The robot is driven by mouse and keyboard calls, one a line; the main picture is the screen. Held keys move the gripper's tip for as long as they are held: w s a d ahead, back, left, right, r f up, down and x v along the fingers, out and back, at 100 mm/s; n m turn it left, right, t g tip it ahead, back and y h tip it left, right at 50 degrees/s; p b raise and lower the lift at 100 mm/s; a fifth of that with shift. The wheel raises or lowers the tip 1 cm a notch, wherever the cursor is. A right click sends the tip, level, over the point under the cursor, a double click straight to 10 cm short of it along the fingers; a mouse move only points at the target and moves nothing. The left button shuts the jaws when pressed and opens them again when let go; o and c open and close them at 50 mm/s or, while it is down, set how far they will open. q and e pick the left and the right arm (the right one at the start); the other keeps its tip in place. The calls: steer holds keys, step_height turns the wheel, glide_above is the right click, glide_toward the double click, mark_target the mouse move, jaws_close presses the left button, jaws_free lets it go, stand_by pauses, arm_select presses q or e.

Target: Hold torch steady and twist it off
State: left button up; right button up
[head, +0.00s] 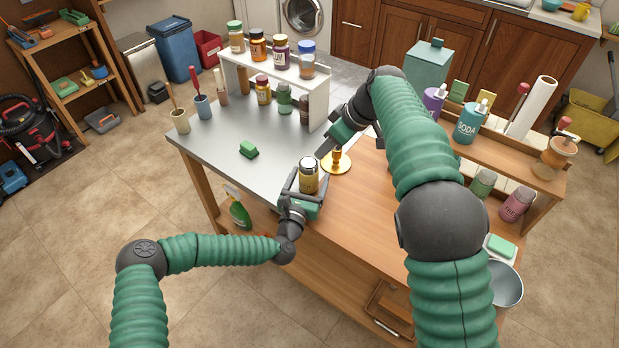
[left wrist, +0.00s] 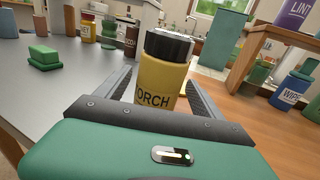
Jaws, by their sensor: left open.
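The torch (head: 309,181) is a yellow jar with a dark label and a black lid with a pale top. It stands upright at the front of the table. In the left wrist view the torch (left wrist: 160,82) shows part of its name, "ORCH", between the two fingers. My left gripper (head: 308,174) is open, with a finger on each side of the torch; I cannot tell whether either touches it. My right gripper (head: 323,148) is just above and right of the lid, pointing down and left, apart from it. Its finger gap is not clear.
A gold candlestick (head: 337,161) stands just right of the torch. A white shelf (head: 318,105) with jars is behind, and a wooden shelf (head: 545,182) with bottles is at right.

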arm_select(q)
steer(key=shift+a, duration=0.2)
steer(key=c, duration=0.6)
steer(key=shift+d, duration=0.1)
steer(key=c, duration=1)
steer(key=o, duration=0.8)
steer(key=c, duration=0.5)
steer(key=shift+c, duration=0.3)
